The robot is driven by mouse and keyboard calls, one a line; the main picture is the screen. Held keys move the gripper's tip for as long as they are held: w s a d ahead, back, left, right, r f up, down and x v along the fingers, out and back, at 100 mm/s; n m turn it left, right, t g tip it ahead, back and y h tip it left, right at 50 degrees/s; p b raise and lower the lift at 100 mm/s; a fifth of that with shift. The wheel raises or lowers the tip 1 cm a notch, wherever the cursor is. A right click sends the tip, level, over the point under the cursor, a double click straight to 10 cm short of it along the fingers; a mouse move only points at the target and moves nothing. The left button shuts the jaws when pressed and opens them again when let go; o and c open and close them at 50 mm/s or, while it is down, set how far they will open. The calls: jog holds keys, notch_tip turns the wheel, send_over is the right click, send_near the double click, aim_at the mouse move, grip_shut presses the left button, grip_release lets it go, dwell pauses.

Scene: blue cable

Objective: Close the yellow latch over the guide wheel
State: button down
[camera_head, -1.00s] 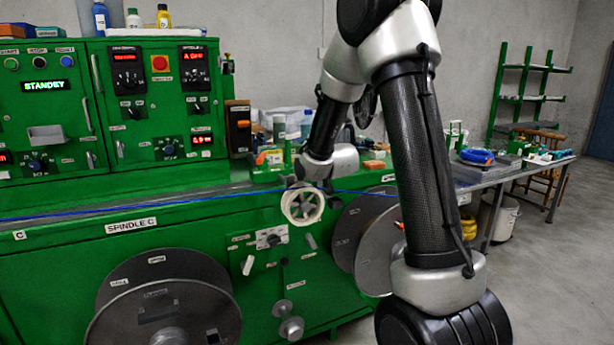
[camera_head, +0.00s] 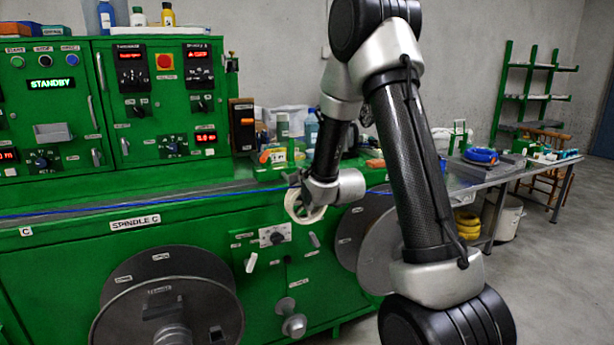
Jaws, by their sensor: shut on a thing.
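A white spoked guide wheel (camera_head: 318,215) shows in the head view in front of the green machine, at the end of my arm. My gripper (camera_head: 297,193) is shut on it, though the fingers are small and partly hidden by the wheel and wrist. The wheel is turned obliquely to the camera, so it looks like a narrow ring. A blue cable (camera_head: 100,210) runs along the machine's front ledge and passes behind my wrist. I cannot make out the yellow latch; a small orange part (camera_head: 264,157) sits on a green block behind the wrist.
The green machine (camera_head: 190,250) has a large grey reel (camera_head: 130,275) low at left and another (camera_head: 348,240) behind my arm. Knobs and handles stick out below the wheel. A metal table (camera_head: 475,180) with tools stands at right. The floor at far right is clear.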

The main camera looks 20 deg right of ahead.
jog(key=shift+f, duration=0.1)
jog(key=c, duration=1.3)
grip_release()
jog(key=shift+s, duration=0.1)
jog(key=v, duration=0.7)
jog(key=shift+s, duration=0.25)
